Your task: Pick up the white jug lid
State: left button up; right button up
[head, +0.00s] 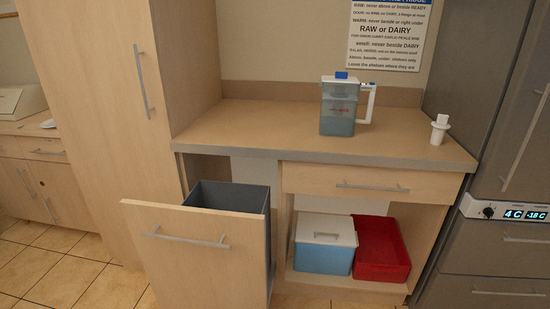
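A clear, blue-tinted jug (339,112) stands upright on the counter, with a white handle on its right side. Its top (341,80) is pale with a blue tab; at this size I cannot tell clearly where a white lid begins. Neither of my grippers is in view.
The wooden counter (270,122) is clear left of the jug. Below its front edge, a bin drawer (200,240) stands pulled out, holding a dark bin (228,196). A blue box with a white lid (325,245) and a red tray (381,251) sit on the lower shelf. A grey fridge (490,90) bounds the right.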

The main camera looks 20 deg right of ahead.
aim_at(341, 77)
jog(key=i+l+u, duration=0.2)
jog(key=l, duration=0.3)
jog(key=l+u, duration=0.25)
jog(key=l, duration=0.25)
jog(key=i+l+u, duration=0.2)
jog(key=l, duration=0.3)
jog(key=k, duration=0.05)
